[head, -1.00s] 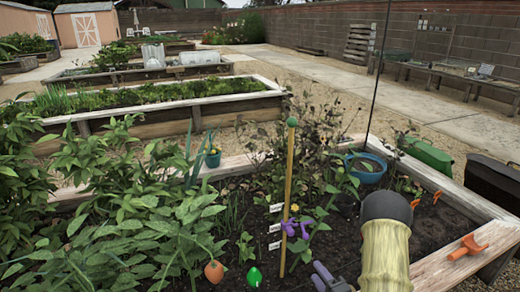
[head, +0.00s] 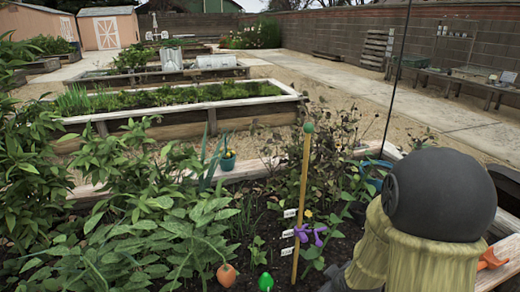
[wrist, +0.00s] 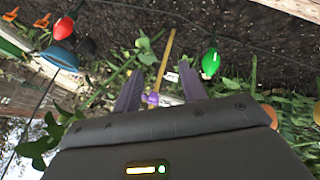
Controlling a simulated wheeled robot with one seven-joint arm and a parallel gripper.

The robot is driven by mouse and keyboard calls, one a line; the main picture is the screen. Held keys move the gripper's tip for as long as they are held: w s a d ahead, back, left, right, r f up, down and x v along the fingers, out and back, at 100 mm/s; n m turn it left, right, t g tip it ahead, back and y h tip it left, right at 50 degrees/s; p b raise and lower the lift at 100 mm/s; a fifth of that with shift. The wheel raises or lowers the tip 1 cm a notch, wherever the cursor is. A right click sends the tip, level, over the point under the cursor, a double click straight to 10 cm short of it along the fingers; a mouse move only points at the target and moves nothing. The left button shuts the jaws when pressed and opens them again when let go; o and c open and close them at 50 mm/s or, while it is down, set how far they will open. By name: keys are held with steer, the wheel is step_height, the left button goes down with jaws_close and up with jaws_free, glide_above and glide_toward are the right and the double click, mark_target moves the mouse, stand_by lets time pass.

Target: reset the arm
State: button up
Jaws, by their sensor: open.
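My gripper (wrist: 160,85) shows in the wrist view with its two dark fingers apart and no object held at the tips. A purple clip (wrist: 152,98) shows between the fingers, beyond them, by a thin wooden stake (wrist: 167,55). In the head view the purple clip (head: 310,235) is by the upright stake (head: 303,195), which has a green ball on top. My arm fills the lower right there and hides most of the gripper and part of the bed.
Leafy plants (head: 150,220) crowd the bed on the left. A green bulb (wrist: 210,62) and a red bulb (wrist: 63,28) hang on a wire near the gripper. An orange tool (head: 490,260) lies on the right edge, partly behind my arm. Another raised bed (head: 180,122) stands behind.

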steer(key=s+a+r+m+g, duration=0.2)
steer(key=s+r+m, duration=0.1)
steer(key=s+m, duration=0.15)
steer(key=s+a+r+m+g, duration=0.2)
steer(key=s+r+m, duration=0.1)
steer(key=s, duration=0.3)
step_height(320, 180, up, 34)
steer(key=p, duration=3.5)
steer(key=shift+r, duration=0.15)
steer(key=shift+s, duration=0.1)
